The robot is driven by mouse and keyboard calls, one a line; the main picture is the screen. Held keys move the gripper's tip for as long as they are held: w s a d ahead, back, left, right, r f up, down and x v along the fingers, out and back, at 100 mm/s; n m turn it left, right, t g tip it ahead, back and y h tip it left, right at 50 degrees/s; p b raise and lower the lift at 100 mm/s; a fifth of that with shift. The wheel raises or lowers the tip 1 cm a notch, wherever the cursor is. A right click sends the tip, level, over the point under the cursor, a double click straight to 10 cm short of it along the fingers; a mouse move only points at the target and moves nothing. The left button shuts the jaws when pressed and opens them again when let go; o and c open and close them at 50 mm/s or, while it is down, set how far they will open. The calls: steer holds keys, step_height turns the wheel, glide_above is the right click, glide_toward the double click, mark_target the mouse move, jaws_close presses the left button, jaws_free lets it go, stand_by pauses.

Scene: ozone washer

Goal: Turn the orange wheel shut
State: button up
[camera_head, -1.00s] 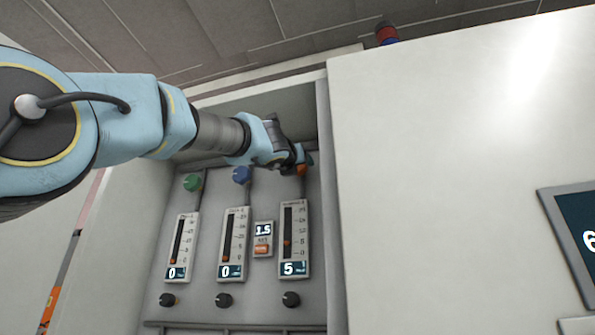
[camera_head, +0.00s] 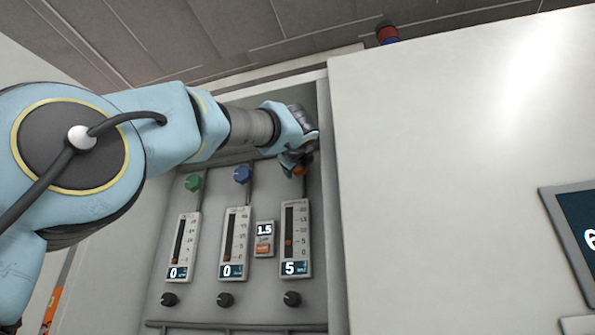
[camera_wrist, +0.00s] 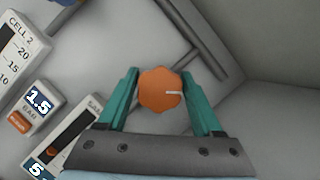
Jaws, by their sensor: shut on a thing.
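The orange wheel (camera_wrist: 158,90) sits between the teal fingers of my gripper (camera_wrist: 160,98) in the wrist view, with a pale mark pointing right on its face. My gripper is shut on it from both sides.
A green wheel (camera_head: 194,183) and a blue wheel (camera_head: 243,174) stand to the left, above gauges reading 0. A small display (camera_head: 265,230) reads 1.5. Black knobs (camera_head: 225,300) line the bottom. The recess side wall (camera_head: 328,200) is close on the right.

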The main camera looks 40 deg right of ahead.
steer(key=shift+n+y, duration=0.3)
steer(key=shift+n, duration=0.1)
steer(key=o, duration=1.3)
steer(key=shift+o, duration=0.2)
steer(key=b+v, duration=0.5)
steer(key=v, duration=0.5)
steer(key=shift+s+a+f+b, duration=0.2)
steer(key=shift+s+a+b, duration=0.05)
steer(key=shift+a+b, duration=0.05)
